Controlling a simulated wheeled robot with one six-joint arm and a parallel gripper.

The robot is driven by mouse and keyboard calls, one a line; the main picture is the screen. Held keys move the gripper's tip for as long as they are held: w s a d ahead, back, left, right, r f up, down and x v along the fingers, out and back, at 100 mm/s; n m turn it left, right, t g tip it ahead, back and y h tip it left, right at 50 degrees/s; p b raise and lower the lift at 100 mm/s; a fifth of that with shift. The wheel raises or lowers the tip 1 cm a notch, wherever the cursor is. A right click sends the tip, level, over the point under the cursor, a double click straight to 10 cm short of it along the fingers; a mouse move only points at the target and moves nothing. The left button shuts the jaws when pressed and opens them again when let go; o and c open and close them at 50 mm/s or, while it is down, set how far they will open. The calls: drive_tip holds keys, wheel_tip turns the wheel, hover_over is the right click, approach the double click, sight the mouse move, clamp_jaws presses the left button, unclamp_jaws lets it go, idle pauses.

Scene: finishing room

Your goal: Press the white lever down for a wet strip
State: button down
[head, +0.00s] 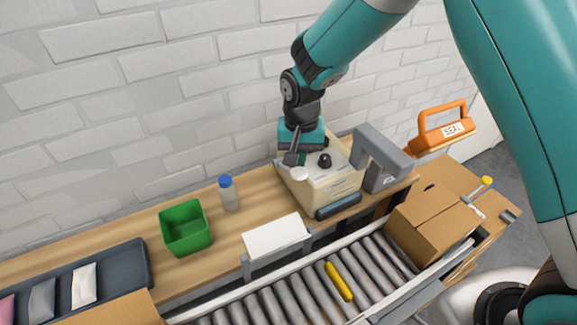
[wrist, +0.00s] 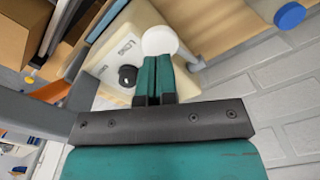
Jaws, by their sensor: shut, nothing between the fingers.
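The cream tape machine (head: 338,190) stands on the wooden bench against the wall. Its white round lever end (head: 299,174) is at the machine's left front side, and it also shows in the wrist view (wrist: 160,40). A black knob (head: 324,160) sits on top, to the right of the lever end. My gripper (head: 291,160) is shut and empty, pointing down with its fingertips right by the white lever end. In the wrist view the teal fingertips (wrist: 155,62) overlap its near edge. I cannot tell whether they touch. The lever's shaft is mostly hidden.
A grey arch (head: 380,150) rises at the machine's right. A blue-capped bottle (head: 229,195) and a green bin (head: 186,229) stand to the left. A roller conveyor (head: 290,300) runs in front, with a cardboard box (head: 432,225) and an orange SEAL tool (head: 442,128) at right.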

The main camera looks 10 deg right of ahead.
wheel_tip(320, 180, up, 5)
drive_tip(key=p, duration=0.3)
drive_tip(key=shift+p, duration=0.4)
drive_tip(key=shift+s+r+b, duration=0.2)
drive_tip(key=shift+r+b, duration=0.05)
drive_tip(key=shift+b, duration=0.05)
drive_tip(key=s+d+r+n+y+b, duration=0.1)
drive_tip(key=s+r+n+b, duration=0.3)
drive_tip(key=s, duration=0.9)
drive_tip(key=s+d+r+n+y+b, duration=0.2)
drive_tip(key=s+r+n+y+b, duration=0.1)
drive_tip(key=s, duration=0.9)
wheel_tip(320, 180, up, 2)
drive_tip(key=n+b, duration=0.1)
drive_tip(key=n, duration=0.1)
drive_tip(key=shift+s+d+r+n, duration=0.15)
drive_tip(key=shift+s+r+n, duration=0.05)
drive_tip(key=shift+s+n, duration=0.15)
